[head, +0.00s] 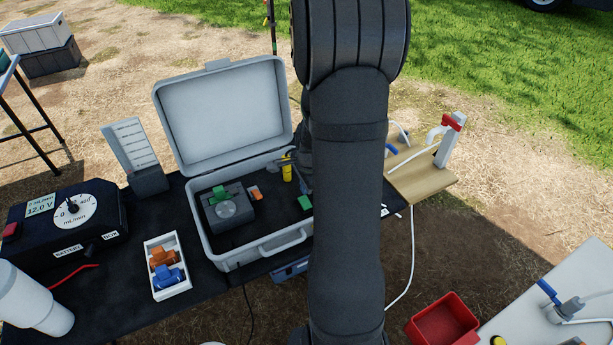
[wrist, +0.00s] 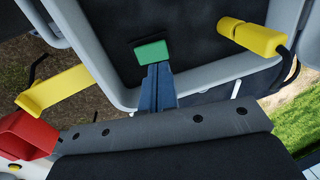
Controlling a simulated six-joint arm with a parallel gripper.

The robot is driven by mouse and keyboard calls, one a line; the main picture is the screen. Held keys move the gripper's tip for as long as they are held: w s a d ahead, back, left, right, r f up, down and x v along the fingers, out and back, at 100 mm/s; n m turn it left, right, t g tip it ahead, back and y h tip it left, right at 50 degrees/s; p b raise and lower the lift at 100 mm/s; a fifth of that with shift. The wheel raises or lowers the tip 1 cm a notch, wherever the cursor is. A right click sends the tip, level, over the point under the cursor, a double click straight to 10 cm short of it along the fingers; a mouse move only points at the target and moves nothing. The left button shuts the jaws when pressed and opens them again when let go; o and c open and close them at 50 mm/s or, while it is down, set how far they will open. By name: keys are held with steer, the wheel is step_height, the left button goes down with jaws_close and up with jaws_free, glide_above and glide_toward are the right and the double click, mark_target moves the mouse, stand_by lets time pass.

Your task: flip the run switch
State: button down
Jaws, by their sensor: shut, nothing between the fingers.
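A black pump control box (head: 100,208) stands at the left of the table in the head view, with a white mL/min dial (head: 74,210) and a display reading 12.0 V. Its front carries a BATTERY label and a second small label that seems to read RUN (head: 110,236). A small dark lever near these labels may be the run switch; it is too small to tell its position. My gripper (wrist: 158,68) is shut and empty in the wrist view, its tips just by a green-faced piece (wrist: 151,50) over the case.
An open grey case (head: 222,110) holds instruments. A white tray (head: 148,270) with orange and blue clamps, a white cylinder (head: 30,305) and a card stand (head: 148,178) surround the box. A yellow probe (wrist: 250,38) shows in the wrist view. A wooden board (head: 420,185) is at right.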

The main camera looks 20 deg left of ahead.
steer(key=shift+w+a+f, duration=0.15)
steer(key=shift+f, duration=0.9)
steer(key=shift+w+a+f, duration=0.15)
steer(key=shift+f, duration=0.9)
steer(key=shift+a+f+g, duration=0.1)
steer(key=shift+f+g, duration=0.1)
steer(key=shift+g, duration=0.1)
steer(key=shift+s, duration=0.1)
steer(key=shift+s+d, duration=0.45)
steer(key=shift+d, duration=0.15)
steer(key=shift+r, duration=0.15)
step_height(320, 180, up, 14)
steer(key=s+d, duration=0.2)
steer(key=shift+f, duration=0.2)
steer(key=shift+a+f, duration=0.1)
